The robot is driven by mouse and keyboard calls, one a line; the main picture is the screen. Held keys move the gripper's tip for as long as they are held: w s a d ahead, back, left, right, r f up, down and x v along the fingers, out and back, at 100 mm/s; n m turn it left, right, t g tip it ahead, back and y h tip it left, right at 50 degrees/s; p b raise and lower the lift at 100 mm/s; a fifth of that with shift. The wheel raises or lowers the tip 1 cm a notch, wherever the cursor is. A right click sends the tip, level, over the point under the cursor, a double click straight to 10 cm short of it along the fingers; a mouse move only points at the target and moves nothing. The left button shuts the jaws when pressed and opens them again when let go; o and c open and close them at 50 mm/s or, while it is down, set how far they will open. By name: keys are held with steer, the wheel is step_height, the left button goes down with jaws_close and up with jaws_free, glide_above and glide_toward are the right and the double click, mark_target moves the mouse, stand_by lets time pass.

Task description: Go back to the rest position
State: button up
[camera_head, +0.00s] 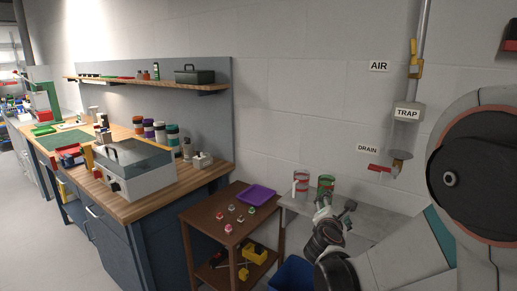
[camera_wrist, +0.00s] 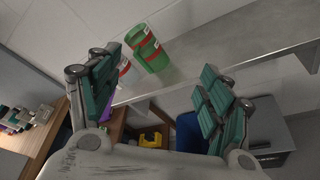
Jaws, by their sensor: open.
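My gripper (camera_head: 336,205) is open and empty in the head view, over the grey bench by the wall. In the wrist view my gripper (camera_wrist: 160,85) shows its two green-padded fingers spread wide with nothing between them. A green can with a red and white band (camera_head: 325,184) stands on the grey bench behind my gripper; the green can (camera_wrist: 148,50) also shows past the fingers in the wrist view. A red and white can (camera_head: 301,182) stands left of it and is partly hidden by a finger in the wrist view.
A brown cart (camera_head: 213,227) with a purple tray (camera_head: 257,195) and several small parts stands left of my gripper. A blue bin (camera_head: 293,274) is below. A wooden workbench (camera_head: 205,178) is further left. A pipe with a red-handled drain (camera_head: 396,165) hangs on the wall.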

steer(key=s+d+r+m+g, duration=0.2)
steer(key=s+r+m, duration=0.2)
steer(key=s+m, duration=0.4)
steer(key=s+a+f+m+g+y, duration=0.1)
steer(key=s+a+m+g+y, duration=0.1)
steer(key=s+m, duration=0.5)
steer(key=s+a+f+m+g+y, duration=0.1)
steer(key=s+a+m+g+y, duration=0.2)
steer(key=s, duration=1.6)
steer(key=m, duration=0.3)
steer(key=shift+f+m+y, duration=0.3)
steer(key=shift+f+m, duration=0.05)
steer(key=shift+m, duration=0.05)
steer(key=shift+a, duration=0.1)
